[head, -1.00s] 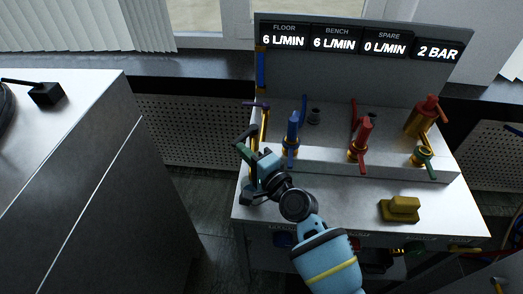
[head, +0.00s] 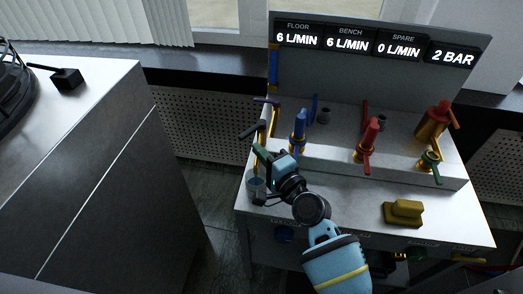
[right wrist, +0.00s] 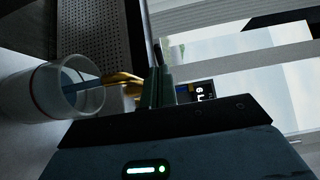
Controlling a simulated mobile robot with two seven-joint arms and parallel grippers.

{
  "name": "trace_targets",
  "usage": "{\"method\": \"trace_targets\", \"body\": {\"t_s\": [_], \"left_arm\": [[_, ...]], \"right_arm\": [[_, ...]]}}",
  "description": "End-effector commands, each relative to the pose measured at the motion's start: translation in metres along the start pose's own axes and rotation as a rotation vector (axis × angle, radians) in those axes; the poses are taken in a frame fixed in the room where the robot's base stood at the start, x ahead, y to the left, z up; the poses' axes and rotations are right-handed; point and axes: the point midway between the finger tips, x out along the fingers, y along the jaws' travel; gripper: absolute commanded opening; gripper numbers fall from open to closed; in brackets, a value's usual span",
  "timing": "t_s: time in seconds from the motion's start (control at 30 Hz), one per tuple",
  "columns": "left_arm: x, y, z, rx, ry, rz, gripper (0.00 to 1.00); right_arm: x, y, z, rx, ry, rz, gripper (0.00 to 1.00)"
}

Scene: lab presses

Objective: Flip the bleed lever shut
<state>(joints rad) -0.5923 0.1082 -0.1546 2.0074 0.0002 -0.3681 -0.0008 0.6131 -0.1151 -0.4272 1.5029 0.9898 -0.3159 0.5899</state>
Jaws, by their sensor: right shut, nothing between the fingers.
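A low manifold bench (head: 350,165) carries several levers. No label shows which is the bleed lever. My right gripper (head: 262,152) is shut and empty just above the cup, below the purple lever. Its fingers also show in the right wrist view (right wrist: 158,86). My left gripper is out of view.
Blue (head: 299,130), red (head: 369,138) and green (head: 429,160) valves stand to the right, with a red-capped brass fitting (head: 435,121) behind. A yellow block (head: 403,213) sits on the front ledge. A grey cabinet (head: 90,160) stands left, across a floor gap.

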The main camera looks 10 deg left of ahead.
Motion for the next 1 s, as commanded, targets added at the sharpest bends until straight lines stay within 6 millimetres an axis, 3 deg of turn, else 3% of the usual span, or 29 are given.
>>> {"method": "trace_targets", "body": {"t_s": [0.07,0.6,1.0], "left_arm": [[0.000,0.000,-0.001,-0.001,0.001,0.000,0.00],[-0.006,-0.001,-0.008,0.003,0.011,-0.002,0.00],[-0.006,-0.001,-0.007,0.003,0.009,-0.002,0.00]], "right_arm": [[-0.001,0.000,0.001,0.000,0.000,0.000,0.00],[-0.075,0.000,0.048,0.000,0.001,0.000,0.00],[-0.085,0.000,0.055,0.000,0.000,0.000,0.00]]}}
